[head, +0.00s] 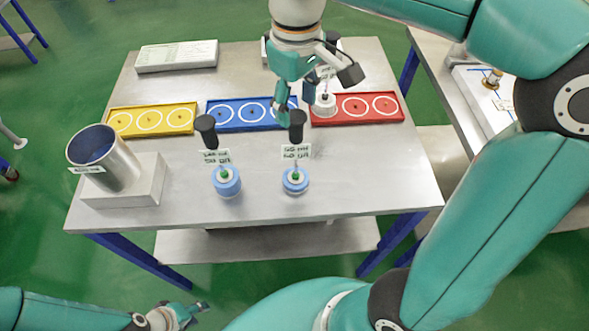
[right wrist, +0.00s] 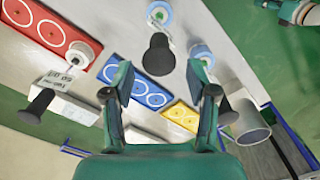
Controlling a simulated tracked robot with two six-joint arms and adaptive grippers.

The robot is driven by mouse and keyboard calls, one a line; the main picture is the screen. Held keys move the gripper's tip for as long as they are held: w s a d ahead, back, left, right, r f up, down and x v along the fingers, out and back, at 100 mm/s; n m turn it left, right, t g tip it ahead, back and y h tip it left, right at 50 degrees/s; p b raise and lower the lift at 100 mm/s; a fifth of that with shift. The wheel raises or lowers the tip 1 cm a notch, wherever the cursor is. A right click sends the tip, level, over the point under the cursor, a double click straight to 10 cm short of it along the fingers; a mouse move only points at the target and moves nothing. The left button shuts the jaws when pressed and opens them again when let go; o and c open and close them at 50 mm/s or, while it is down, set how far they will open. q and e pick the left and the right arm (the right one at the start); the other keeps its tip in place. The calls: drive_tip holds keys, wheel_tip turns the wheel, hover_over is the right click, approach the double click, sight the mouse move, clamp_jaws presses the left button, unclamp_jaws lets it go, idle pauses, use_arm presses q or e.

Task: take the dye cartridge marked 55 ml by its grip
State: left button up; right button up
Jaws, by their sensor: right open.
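Two blue dye cartridges stand upright near the table's front, each with a tall stem, a white label and a black grip. The right cartridge (head: 295,181) carries a label (head: 296,151) that seems to read 55 ml; the print is small. Its black grip (head: 297,119) also shows in the right wrist view (right wrist: 158,55). The left cartridge (head: 226,181) has a label that I cannot read surely. My right gripper (head: 296,92) is open and empty, over the table behind the right cartridge's grip. My left gripper (head: 186,314) is low, off the table; its jaws are unclear.
Yellow (head: 151,120), blue (head: 220,116) and red (head: 357,108) trays lie in a row. A white cartridge (head: 325,106) stands at the red tray's left. The front middle is mostly clear.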

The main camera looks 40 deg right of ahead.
sight(295, 115)
drive_tip(key=shift+w+f, duration=0.1)
drive_tip(key=shift+f, duration=3.05)
drive_tip(key=shift+w, duration=0.1)
clamp_jaws()
